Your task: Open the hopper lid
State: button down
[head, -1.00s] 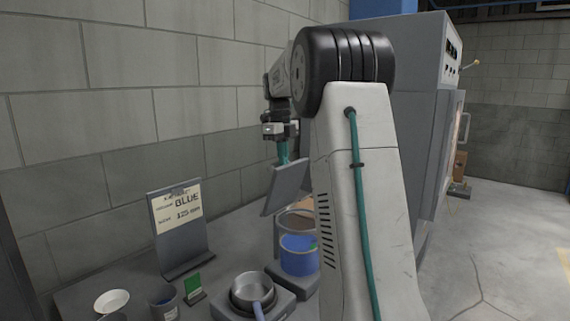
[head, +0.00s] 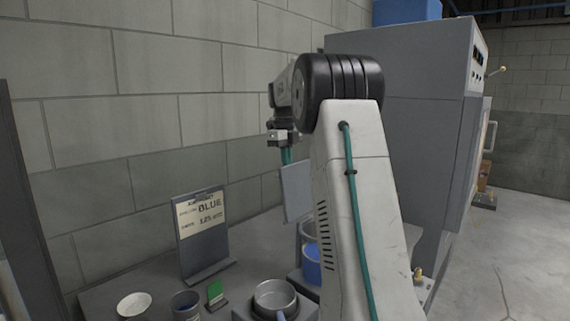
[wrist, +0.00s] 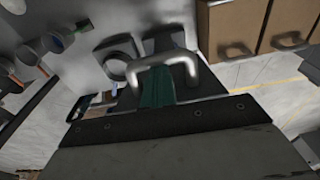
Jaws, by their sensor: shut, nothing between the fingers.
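The hopper lid (head: 297,192) is a flat grey plate standing steeply raised above a clear-walled hopper (head: 311,255) with blue contents, in the head view. My gripper (head: 287,157) has teal fingers, shut, at the lid's upper end. In the wrist view a silver bar handle (wrist: 160,62) crosses in front of the teal fingers (wrist: 157,88), with nothing gripped between them. I cannot tell whether the fingers touch the bar. My arm hides the hopper's right side.
A sign reading BLUE (head: 203,217) stands by the wall. A white bowl (head: 134,304), a dark cup (head: 186,303), a green card (head: 215,292) and a metal pan (head: 274,298) are at the front. A tall grey cabinet (head: 425,130) stands right, with open floor beyond.

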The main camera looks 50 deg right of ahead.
jog(key=shift+f, duration=0.55)
notch_tip(320, 180, up, 9)
jog(key=shift+w, duration=0.35)
jog(key=shift+f, duration=0.1)
jog(key=s+a+n+t, duration=0.1)
jog(key=s+a+n, duration=0.5)
jog(key=a+n, duration=0.45)
jog(key=s+a+n, duration=0.6)
jog(key=a+n, duration=0.1)
jog(key=a, duration=0.7)
jog(key=s+a+f+n, duration=0.6)
jog(key=s+f+n, duration=0.2)
jog(key=s+n, duration=0.1)
jog(key=s+a+f+n+t, duration=0.1)
jog(key=s+a+f+n, duration=0.6)
jog(key=s, duration=0.4)
jog(key=shift+f+n, duration=0.9)
jog(key=shift+n, duration=0.25)
jog(key=shift+a, duration=0.1)
